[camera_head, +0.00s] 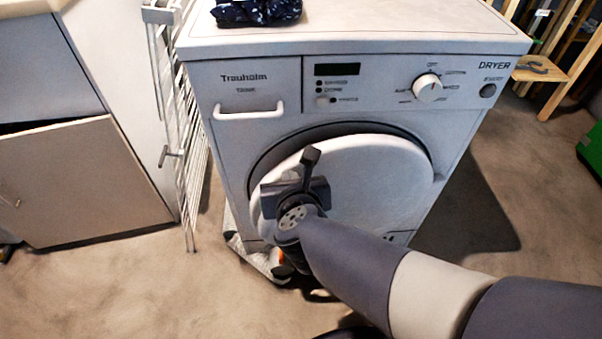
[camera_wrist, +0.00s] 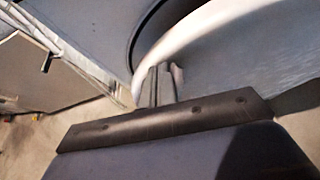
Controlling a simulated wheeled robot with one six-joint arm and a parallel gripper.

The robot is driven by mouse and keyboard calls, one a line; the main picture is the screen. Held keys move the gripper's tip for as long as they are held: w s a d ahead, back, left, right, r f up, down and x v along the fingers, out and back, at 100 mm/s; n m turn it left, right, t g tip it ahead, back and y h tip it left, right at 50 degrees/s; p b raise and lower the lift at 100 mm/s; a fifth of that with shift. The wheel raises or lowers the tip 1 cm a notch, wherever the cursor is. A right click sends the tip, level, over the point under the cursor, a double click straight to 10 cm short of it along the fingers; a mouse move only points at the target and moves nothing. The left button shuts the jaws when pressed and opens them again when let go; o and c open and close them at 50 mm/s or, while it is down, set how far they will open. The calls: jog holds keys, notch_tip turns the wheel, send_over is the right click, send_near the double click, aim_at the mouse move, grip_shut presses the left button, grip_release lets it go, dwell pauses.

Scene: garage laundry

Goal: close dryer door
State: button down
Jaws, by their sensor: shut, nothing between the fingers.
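The white dryer (camera_head: 245,150) stands in the middle of the head view, with its round white door (camera_head: 375,175) on the front. The door is slightly ajar; in the wrist view a gap shows between the door's edge (camera_wrist: 205,40) and the dark ring of the opening (camera_wrist: 150,30). My gripper (camera_head: 285,190) is in front of the left part of the door. In the wrist view my gripper (camera_wrist: 162,85) is shut and empty, its fingers close to the door's rim. I cannot tell whether they touch it.
A white drying rack (camera_head: 180,130) stands left of the dryer, beside a grey cabinet (camera_head: 95,180). A light cloth item (camera_head: 262,262) lies on the floor at the dryer's lower left. A wooden shelf (camera_head: 545,72) stands at the right. The floor at front left is clear.

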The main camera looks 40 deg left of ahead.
aim_at(286, 163)
jog(key=shift+m+t+h, duration=0.5)
jog(key=shift+m+h, duration=0.1)
jog(key=shift+m, duration=0.1)
jog(key=w+a+p, duration=0.1)
jog(key=a, duration=0.1)
jog(key=w+a+p, duration=0.1)
jog(key=w, duration=0.1)
jog(key=shift+a+r, duration=0.1)
jog(key=shift+a, duration=0.25)
jog(key=shift+w+a+r, duration=0.1)
jog(key=shift+a, duration=0.1)
jog(key=shift+w, duration=0.1)
jog(key=shift+d, duration=0.15)
